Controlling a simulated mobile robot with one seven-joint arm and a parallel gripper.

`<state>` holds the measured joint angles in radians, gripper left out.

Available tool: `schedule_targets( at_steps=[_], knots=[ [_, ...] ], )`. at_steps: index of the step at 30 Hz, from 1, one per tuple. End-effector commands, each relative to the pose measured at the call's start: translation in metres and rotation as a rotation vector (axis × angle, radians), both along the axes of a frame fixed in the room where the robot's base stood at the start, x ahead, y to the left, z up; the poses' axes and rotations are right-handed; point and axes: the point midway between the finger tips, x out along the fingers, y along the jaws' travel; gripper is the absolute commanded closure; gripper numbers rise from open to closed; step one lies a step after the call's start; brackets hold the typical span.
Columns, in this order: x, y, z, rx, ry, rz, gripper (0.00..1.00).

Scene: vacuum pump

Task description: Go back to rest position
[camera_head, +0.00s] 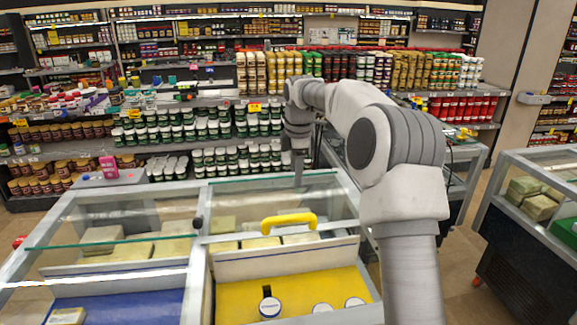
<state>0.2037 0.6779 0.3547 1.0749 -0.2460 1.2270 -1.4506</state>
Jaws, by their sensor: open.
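My arm rises from the lower right of the head view, bends at the top and reaches over the glass-topped display case (200,262). My gripper (299,178) hangs pointing down above the back part of the case, with its fingers small and seen nearly edge-on. It is open, and I see nothing held in it. A yellow handle (288,222) lies below and slightly left of the gripper, apart from it. My arm hides part of the right side of the case.
A yellow-floored compartment (240,297) in front holds several round white-lidded containers, one of them (270,307) near its middle. A blue-floored compartment (115,307) is at left. Another display case (535,200) stands right across an aisle (460,260). Stocked shelves (225,95) line the back.

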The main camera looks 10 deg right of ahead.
Motion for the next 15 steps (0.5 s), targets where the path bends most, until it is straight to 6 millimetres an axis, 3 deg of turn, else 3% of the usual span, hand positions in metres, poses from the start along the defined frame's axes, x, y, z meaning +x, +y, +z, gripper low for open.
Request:
schedule_targets(
  at_steps=[5,15],
  knots=[
    [-0.019,0.007,0.021,-0.003,-0.02,-0.066,0.36],
    [-0.108,0.02,0.077,0.022,-0.094,-0.383,0.36]
  ],
)
